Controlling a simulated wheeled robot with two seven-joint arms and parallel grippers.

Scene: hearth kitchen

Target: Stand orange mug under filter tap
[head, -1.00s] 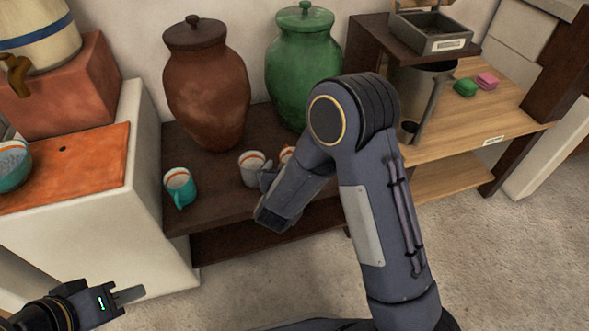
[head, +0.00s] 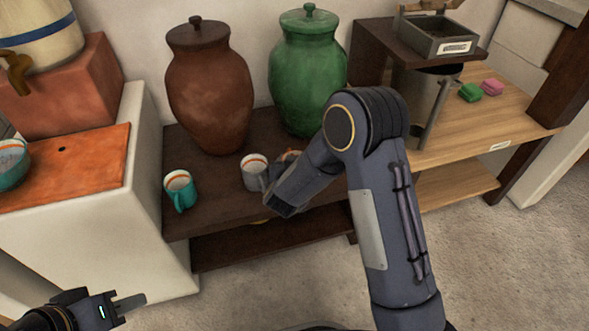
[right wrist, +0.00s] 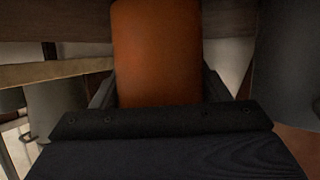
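The orange mug (head: 291,154) is on the dark shelf, mostly hidden behind my right arm in the head view. In the right wrist view the orange mug (right wrist: 157,52) stands between the fingers of my right gripper (right wrist: 159,88), one finger close along each side. I cannot tell whether they press on it. The filter tap (head: 17,72) is the brown spout on the pale, blue-banded vessel (head: 38,36) at the upper left. An orange slab (head: 75,165) with a small hole lies below it. My left gripper (head: 130,302) is low at the left, away from everything, seen side-on.
A brown jar (head: 208,95) and green jar (head: 306,75) stand behind. A teal bowl (head: 12,172) sits at the slab's left edge.

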